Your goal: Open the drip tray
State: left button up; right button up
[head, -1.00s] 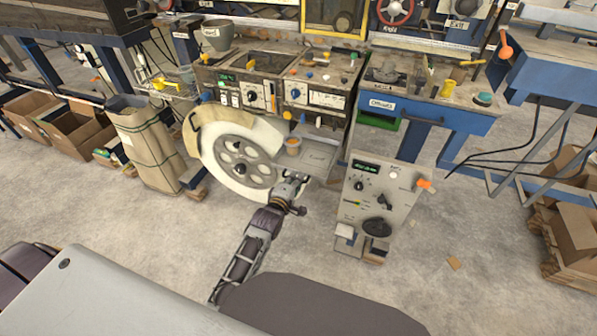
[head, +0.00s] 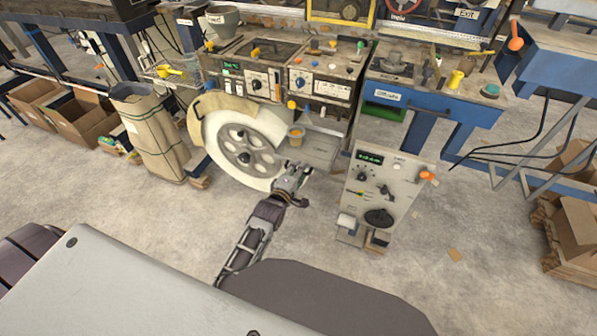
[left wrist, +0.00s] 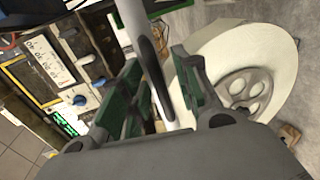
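The drip tray appears to be the flat grey tray (head: 320,150) low on the front of the machine, right of the big white wheel (head: 213,130). A small cup (head: 296,137) with orange contents is at its left end. My left gripper (head: 298,172) is just in front of and below the tray. In the left wrist view the gripper's green-lined fingers (left wrist: 160,92) are apart. A pale grey bar (left wrist: 138,35) with a dark slot runs between them; I cannot tell whether it is the tray's edge or whether they touch it. My right gripper is not in view.
A grey control cabinet (head: 370,190) with knobs stands close right of the tray. A blue workbench (head: 420,100) is behind it. A beige sack bin (head: 150,135) and cardboard boxes (head: 78,118) are at the left.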

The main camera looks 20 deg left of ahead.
pick_arm(q)
jog(key=shift+s, duration=0.1)
jog(key=v, duration=1.1)
jog(key=shift+s+r, duration=0.15)
jog(key=shift+s, duration=0.2)
dwell(0.4)
dwell(0.5)
